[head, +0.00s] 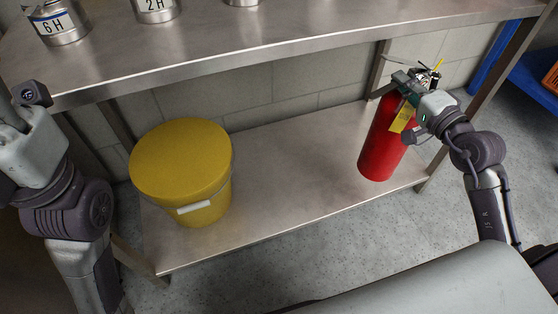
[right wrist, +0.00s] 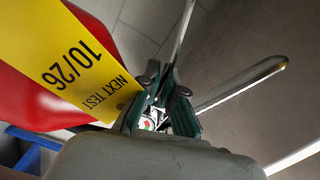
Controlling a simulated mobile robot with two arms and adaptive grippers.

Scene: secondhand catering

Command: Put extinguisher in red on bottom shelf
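The red extinguisher (head: 380,145) is upright with a slight lean over the right end of the steel bottom shelf (head: 290,175). Its base looks to be at the shelf surface; I cannot tell whether a small gap is left. My right gripper (head: 408,84) is at its top, around the valve and handle. In the right wrist view, the fingers (right wrist: 160,105) are closed in at the valve, beside the yellow tag (right wrist: 85,65) and the red body (right wrist: 38,95). The left wrist shows at the left edge, but the left gripper's fingers are out of view.
A yellow lidded bucket (head: 182,165) stands on the left of the bottom shelf. The shelf's middle is clear. The steel tabletop (head: 230,45) overhangs it and bears metal canisters (head: 62,22). A table leg is beside the extinguisher; a blue rack (head: 530,80) stands at right.

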